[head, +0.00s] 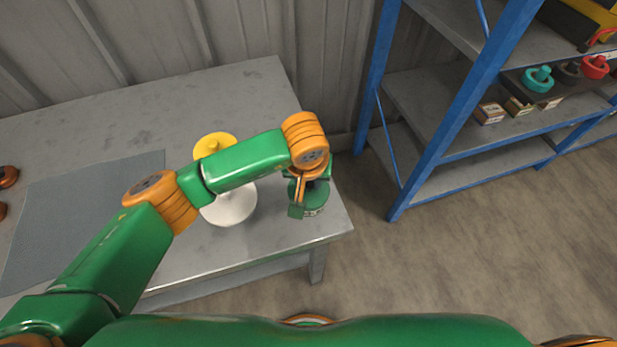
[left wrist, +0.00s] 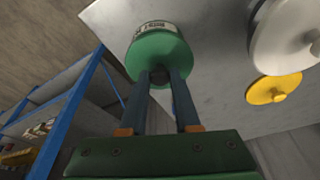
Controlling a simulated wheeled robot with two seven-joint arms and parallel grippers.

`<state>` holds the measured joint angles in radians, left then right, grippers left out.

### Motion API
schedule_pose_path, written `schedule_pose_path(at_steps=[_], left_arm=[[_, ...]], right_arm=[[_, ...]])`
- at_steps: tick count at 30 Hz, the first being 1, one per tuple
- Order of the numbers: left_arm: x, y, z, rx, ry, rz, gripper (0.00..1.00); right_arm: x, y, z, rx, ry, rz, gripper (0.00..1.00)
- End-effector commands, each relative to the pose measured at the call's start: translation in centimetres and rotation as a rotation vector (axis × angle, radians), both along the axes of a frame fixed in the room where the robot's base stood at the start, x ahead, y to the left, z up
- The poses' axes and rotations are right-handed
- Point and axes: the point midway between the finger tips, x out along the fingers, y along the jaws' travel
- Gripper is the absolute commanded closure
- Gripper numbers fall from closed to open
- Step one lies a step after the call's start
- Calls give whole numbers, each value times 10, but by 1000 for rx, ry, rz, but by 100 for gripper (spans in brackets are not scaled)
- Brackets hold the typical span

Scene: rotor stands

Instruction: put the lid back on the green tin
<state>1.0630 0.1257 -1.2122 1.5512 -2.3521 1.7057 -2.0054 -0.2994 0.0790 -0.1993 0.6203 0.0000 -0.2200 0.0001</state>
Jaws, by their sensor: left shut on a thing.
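The green tin (head: 316,207), with a pale label on its side, stands near the right front corner of the grey table. It also shows in the left wrist view (left wrist: 152,29). My left gripper (head: 303,187) is over the tin. In the left wrist view its two fingers (left wrist: 160,78) are shut on the dark knob of the green lid (left wrist: 160,58). The lid is lined up with the tin at its top; I cannot tell whether it rests on it or is slightly above. My right gripper is not in view.
A white round object (head: 233,206) and a yellow knobbed lid (head: 213,144) are left of the tin, partly behind my arm. A grey mat (head: 85,210) covers the table's left part. A blue-framed shelf (head: 450,120) stands to the right, across open floor.

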Motion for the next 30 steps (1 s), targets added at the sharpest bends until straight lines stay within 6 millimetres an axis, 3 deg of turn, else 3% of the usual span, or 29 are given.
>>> schedule_pose_path(at_steps=[14,15,18,26,30], left_arm=[[0,0,-11,-1,-1,0,100],[0,0,-10,-1,0,0,61],[0,0,-9,-1,0,0,39],[0,0,-8,-1,0,0,39],[-1,-1,8,-2,3,1,39]], right_arm=[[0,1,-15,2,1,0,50],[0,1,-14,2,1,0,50],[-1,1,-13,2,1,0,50],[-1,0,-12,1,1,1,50],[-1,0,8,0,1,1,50]])
